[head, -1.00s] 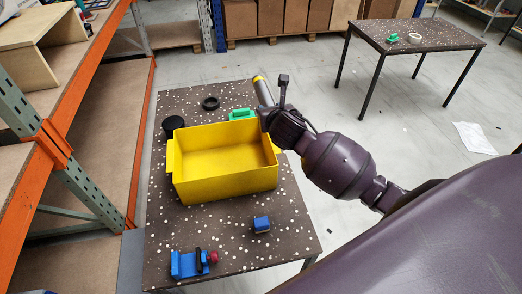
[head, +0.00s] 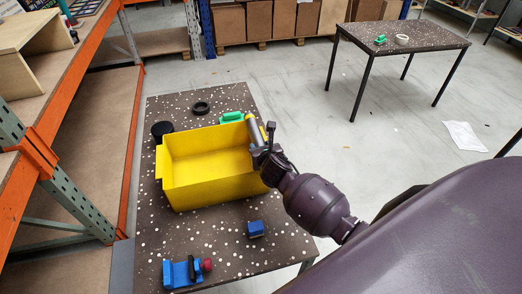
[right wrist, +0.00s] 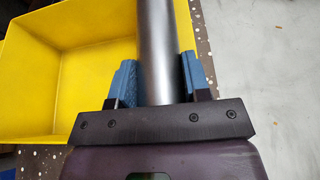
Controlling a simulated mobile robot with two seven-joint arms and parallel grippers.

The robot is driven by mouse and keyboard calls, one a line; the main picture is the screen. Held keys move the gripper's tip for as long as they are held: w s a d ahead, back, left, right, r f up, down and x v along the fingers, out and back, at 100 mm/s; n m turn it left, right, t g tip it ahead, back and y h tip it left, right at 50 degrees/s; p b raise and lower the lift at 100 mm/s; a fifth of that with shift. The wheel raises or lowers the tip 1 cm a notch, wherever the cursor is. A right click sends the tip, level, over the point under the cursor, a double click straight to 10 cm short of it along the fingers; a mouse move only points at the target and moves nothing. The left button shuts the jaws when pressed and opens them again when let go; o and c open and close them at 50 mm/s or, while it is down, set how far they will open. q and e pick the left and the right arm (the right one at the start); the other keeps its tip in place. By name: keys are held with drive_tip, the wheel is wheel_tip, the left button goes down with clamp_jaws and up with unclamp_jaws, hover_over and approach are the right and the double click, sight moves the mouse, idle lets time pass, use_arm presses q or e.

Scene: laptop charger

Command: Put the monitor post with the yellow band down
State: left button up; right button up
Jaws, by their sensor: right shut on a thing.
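In the right wrist view, the grey post (right wrist: 158,45) runs between the blue fingertips of the right gripper (right wrist: 158,80), with the yellow bin (right wrist: 60,85) to the left. The yellow band and the post's far end are outside that view. My left gripper is not in view.
The speckled table (head: 180,228) also holds a black ring (head: 201,108), a black round piece (head: 162,131), a green piece (head: 231,118), a blue block (head: 255,229) and a blue holder (head: 182,274). An orange rack stands left.

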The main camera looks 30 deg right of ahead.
drive_tip(key=shift+s+f, duration=0.1)
drive_tip(key=shift+f, duration=0.65)
drive_tip(key=o, duration=1)
drive_tip(key=shift+f, duration=0.1)
drive_tip(key=shift+s+f, duration=0.1)
drive_tip(key=shift+r, duration=0.65)
drive_tip(key=p+v, duration=0.1)
drive_tip(key=v, duration=1)
drive_tip(key=s+f+m+y, duration=0.1)
drive_tip(key=s+m, duration=0.4)
drive_tip(key=m, duration=0.5)
drive_tip(key=s+a+f+m+y, duration=0.1)
drive_tip(key=s+f+m, duration=0.3)
drive_tip(key=m, duration=0.7)
drive_tip(key=s+a+f+m+g+y, duration=0.1)
drive_tip(key=s+f+m, duration=0.2)
drive_tip(key=s+m, duration=0.4)
drive_tip(key=shift+s+a+f+m, duration=0.1)
drive_tip(key=shift+s+m, duration=0.05)
drive_tip(key=shift+m, duration=0.85)
drive_tip(key=shift+s+f+m, duration=0.15)
drive_tip(key=shift+s+m, duration=0.05)
drive_tip(key=shift+m, duration=0.8)
